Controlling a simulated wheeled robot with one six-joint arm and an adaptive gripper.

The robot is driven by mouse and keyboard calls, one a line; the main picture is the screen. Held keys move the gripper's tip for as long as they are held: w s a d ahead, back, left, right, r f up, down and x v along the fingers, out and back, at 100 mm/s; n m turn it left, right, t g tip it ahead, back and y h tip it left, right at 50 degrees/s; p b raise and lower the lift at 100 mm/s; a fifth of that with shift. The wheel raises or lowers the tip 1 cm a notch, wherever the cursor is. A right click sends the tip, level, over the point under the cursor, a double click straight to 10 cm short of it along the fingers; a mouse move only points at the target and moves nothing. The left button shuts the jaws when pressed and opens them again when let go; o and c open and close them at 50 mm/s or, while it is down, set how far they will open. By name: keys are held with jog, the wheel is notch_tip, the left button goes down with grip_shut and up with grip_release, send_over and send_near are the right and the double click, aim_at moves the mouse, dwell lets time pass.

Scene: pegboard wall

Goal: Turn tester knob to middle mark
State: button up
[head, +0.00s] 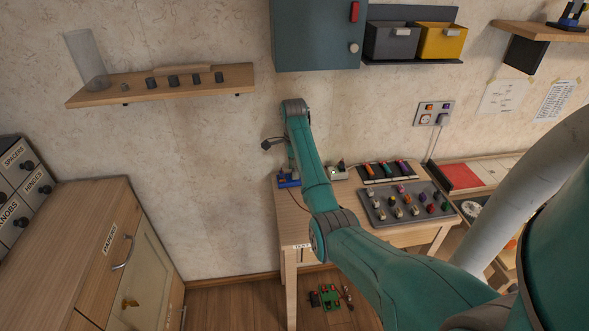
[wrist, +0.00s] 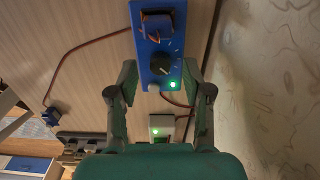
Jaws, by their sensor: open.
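The blue tester (wrist: 148,48) lies on the wooden table in the wrist view, with a round black knob (wrist: 160,64) on its face. Pale marks sit around the knob; which one its pointer faces is too small to tell. A green light (wrist: 172,84) glows beside the knob. My gripper (wrist: 159,72) is open, one finger on each side of the tester near the knob. Whether the fingers touch anything I cannot tell. In the head view the blue tester (head: 288,181) shows at the table's left end, partly hidden by my arm.
A small grey box (wrist: 161,126) with a green light is near the tester, and red-brown cables run over the table. The wall is close on the right in the wrist view. A grey board with several coloured knobs (head: 376,216) is to the right in the head view.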

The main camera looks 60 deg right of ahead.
jog(key=shift+f, duration=0.7)
grip_shut()
jog(key=shift+n, duration=0.3)
jog(key=n, duration=0.4)
jog(key=shift+n, duration=2.1)
